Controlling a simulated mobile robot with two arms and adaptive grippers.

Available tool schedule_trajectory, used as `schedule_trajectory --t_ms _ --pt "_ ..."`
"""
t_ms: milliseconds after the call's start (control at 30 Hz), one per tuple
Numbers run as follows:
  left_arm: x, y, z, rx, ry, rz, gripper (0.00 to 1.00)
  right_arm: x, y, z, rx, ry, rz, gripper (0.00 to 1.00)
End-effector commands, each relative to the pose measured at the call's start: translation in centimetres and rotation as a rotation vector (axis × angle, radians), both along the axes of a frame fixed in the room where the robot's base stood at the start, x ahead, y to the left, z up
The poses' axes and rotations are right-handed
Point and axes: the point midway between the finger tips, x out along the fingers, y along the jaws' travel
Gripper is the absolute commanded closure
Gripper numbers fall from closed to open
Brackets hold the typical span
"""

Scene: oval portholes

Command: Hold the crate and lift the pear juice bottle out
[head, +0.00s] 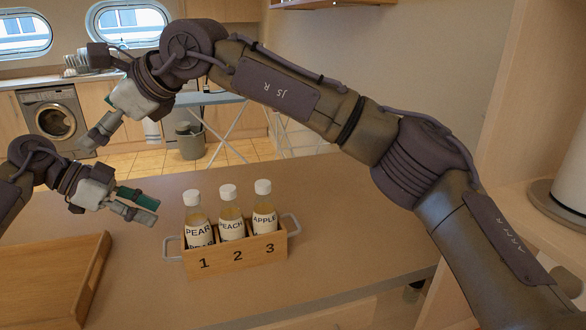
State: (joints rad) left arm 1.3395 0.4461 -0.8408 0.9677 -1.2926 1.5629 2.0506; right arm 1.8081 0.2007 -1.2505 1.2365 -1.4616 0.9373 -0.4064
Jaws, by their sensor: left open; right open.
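A small wooden crate (238,254) marked 1, 2, 3 stands on the counter, with a grey handle at each end. The pear juice bottle (198,226), white-capped and labelled PEAR, stands upright in the crate above number 1. A peach bottle (231,221) stands above 2 and an apple bottle (264,216) above 3. My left gripper (153,209) is open and empty, just left of the pear bottle and apart from it. My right gripper (92,140) is open, farther left and back; its fingers are partly hidden. My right arm reaches across above the bottles.
A wooden tray (95,262) lies on the counter at the front left. The counter (350,235) is clear right of the crate. A cylindrical object (568,190) stands at the right edge. An ironing board (215,99), bin (190,142) and washing machine (57,120) are behind.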

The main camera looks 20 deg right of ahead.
Motion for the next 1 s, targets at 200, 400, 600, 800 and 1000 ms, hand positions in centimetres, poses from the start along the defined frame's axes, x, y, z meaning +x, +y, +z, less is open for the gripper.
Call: schedule_trajectory --t_ms 200,400,600,800,1000 --pt "0.0 0.0 0.0 0.000 0.000 0.000 0.58 4.9 -12.2 -3.0 -0.194 0.154 -0.070 0.00" --pt "0.0 0.0 0.0 0.000 0.000 0.000 0.58 5.8 -22.2 -9.0 -0.401 0.254 0.000 0.00" --pt "0.0 0.0 0.0 0.000 0.000 0.000 0.58 4.5 -29.2 -13.4 -0.524 0.359 0.101 0.00" --pt "0.0 0.0 0.0 0.000 0.000 0.000 0.58 3.5 -32.0 -15.3 -0.566 0.411 0.160 0.00" --pt "0.0 0.0 0.0 0.000 0.000 0.000 0.58 3.3 -31.6 -17.3 -0.573 0.417 0.168 0.00"
